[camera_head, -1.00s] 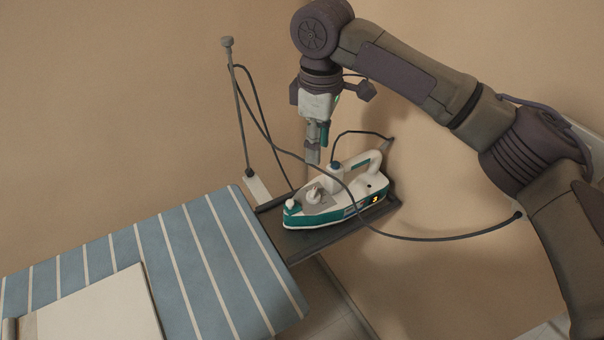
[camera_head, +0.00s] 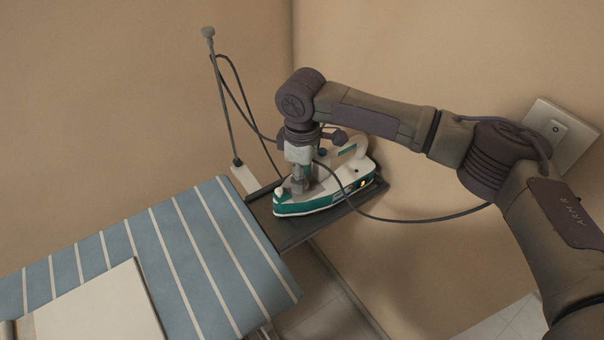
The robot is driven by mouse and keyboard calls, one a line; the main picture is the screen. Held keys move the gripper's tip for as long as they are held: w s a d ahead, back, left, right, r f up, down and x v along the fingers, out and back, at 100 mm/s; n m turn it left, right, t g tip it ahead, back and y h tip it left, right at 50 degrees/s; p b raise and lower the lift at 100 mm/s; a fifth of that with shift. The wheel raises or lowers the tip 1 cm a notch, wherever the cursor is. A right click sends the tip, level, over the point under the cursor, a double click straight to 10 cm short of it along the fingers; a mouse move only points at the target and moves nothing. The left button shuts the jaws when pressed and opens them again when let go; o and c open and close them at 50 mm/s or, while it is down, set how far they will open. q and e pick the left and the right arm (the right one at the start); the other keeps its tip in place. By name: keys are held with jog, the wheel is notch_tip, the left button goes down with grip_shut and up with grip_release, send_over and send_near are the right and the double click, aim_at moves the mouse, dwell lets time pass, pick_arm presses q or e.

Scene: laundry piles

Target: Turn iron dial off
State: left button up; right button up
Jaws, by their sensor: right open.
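A white and teal iron (camera_head: 318,205) stands on the dark iron rest (camera_head: 290,232) at the end of the ironing board. A small orange light shows on its side near the rear. My right gripper (camera_head: 298,190) points down at the iron's top, over the place of the dial. The gripper hides the dial, and I cannot tell whether the fingers touch it. The gripper is open. My left gripper is not in view.
The blue striped ironing board (camera_head: 190,260) extends to the lower left, with a pale folded cloth (camera_head: 95,308) on it. A thin cord pole (camera_head: 222,95) stands behind. A dark cord loops past the iron. A wall outlet (camera_head: 560,130) is at the right.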

jog(key=shift+f, duration=0.25)
grip_shut()
jog(key=shift+r, duration=0.1)
